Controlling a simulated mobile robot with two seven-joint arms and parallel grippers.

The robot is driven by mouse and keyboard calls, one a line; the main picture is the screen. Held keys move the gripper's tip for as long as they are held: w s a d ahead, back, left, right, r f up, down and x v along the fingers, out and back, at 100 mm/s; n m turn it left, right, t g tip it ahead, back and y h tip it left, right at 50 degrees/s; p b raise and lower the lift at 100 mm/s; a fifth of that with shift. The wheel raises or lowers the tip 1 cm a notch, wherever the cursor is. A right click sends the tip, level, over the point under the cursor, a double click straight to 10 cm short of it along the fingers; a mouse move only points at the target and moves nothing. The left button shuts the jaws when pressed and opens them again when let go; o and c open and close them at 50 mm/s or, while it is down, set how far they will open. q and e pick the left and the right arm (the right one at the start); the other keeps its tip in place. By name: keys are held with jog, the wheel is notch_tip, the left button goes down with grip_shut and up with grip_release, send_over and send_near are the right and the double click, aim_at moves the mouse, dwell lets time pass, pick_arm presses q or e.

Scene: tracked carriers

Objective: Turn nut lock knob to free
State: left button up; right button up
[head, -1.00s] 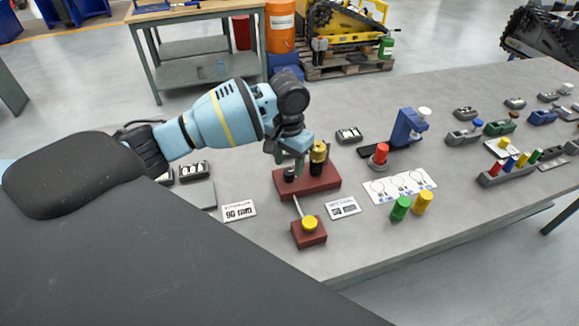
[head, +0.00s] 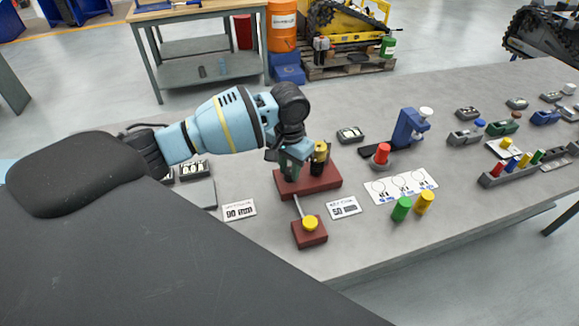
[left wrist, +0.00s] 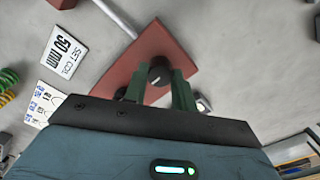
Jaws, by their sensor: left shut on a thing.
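The nut lock knob (left wrist: 159,70) is a small black round knob with a short white line on its face. It sits on the dark red base (head: 322,186), which also shows in the left wrist view (left wrist: 150,45). My left gripper (head: 288,174) is over the left part of this base and hides the knob in the head view. In the left wrist view its two green fingers (left wrist: 158,88) stand one on each side of the knob, shut on it. A black and gold cylinder (head: 320,150) stands on the base right beside the gripper. My right gripper is not in view.
A smaller red block with a yellow button (head: 310,224) lies in front, joined by a thin rod. White number cards (head: 345,208) lie nearby. Green (head: 401,208) and yellow (head: 425,201) coils, a red coil (head: 381,154) and a blue press (head: 408,130) stand to the right.

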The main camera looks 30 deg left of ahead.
pick_arm(q)
jog(key=shift+m, duration=0.3)
jog(key=m, duration=0.2)
jog(key=shift+m+p, duration=0.3)
jog(key=shift+m, duration=0.1)
jog(key=m, duration=0.4)
jog(key=shift+m, duration=0.3)
jog(key=m, duration=0.4)
jog(key=shift+f+m, duration=0.1)
jog(key=shift+m, duration=2.1)
